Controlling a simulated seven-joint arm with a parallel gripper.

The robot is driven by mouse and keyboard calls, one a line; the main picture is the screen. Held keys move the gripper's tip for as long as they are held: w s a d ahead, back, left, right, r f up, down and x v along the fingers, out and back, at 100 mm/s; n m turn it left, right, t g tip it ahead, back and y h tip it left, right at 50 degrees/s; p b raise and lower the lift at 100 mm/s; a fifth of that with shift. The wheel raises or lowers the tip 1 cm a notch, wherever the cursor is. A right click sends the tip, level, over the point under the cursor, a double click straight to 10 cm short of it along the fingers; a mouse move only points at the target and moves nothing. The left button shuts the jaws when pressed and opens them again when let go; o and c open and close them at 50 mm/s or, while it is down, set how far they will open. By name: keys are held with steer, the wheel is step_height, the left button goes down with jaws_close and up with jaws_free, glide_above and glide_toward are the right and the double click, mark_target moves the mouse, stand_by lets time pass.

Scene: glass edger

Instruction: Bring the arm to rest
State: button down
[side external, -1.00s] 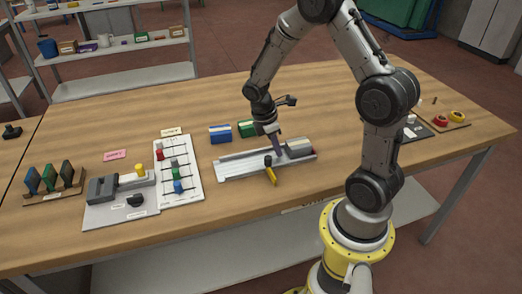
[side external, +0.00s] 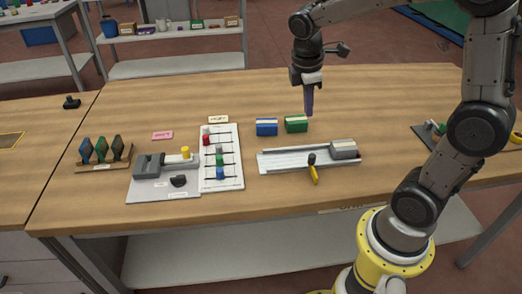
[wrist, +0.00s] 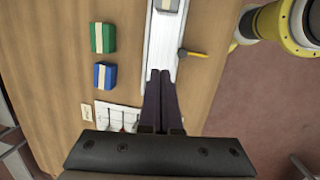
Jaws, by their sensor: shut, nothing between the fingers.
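My gripper (side external: 309,112) is raised above the back part of the wooden table (side external: 370,95), with its fingers pointing down. It is shut and empty, and touches nothing that I can see. In the wrist view the two fingers of my gripper (wrist: 163,75) lie together, side by side. The arm is bent, with its wrist behind and above the light grey rail fixture (side external: 285,160).
Blue (side external: 266,127) and green (side external: 296,123) blocks stand behind the fixture. A white slider board (side external: 232,175), a grey device (side external: 150,185) and a rack of dark pads (side external: 103,152) stand to the left. The table's back right is clear.

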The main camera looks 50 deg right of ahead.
steer(key=s+a+r+m+t, duration=0.2)
steer(key=s+a+r+t, duration=0.2)
steer(key=s+a+r, duration=0.25)
steer(key=s+a+f+m+t+y, duration=0.1)
steer(key=s+a+f+m+y, duration=0.1)
steer(key=s+m, duration=0.5)
steer(key=shift+s+a+t+y, duration=0.3)
steer(key=shift+s+a, duration=0.1)
steer(key=shift+a, duration=0.4)
steer(key=c, duration=1.5)
jaws_free()
steer(key=shift+c, duration=0.2)
